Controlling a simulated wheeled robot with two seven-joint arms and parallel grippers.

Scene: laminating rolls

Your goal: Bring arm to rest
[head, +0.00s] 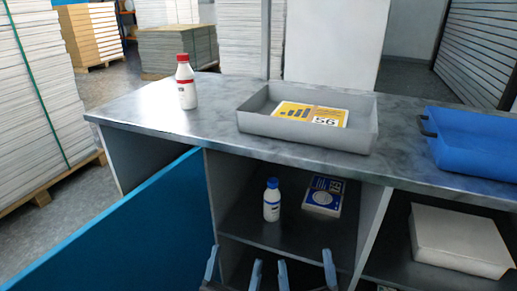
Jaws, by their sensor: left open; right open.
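My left gripper (233,270) is at the bottom of the head view, its two blue-grey fingers apart and nothing between them. My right gripper (306,272) is just to its right, also open and empty. Both are low in front of the open cabinet, below its shelf. Most of both arms is out of view. A white bottle with a blue cap (272,202) stands upright on the shelf, with a blue and white box (323,196) lying to its right.
On the grey counter (140,108) are a red-capped white bottle (186,85), a grey tray (300,132) holding a yellow and white pack (310,112), and a blue crate (470,140). A blue door (120,235) stands open at left. A whitish box (460,238) lies in the right compartment.

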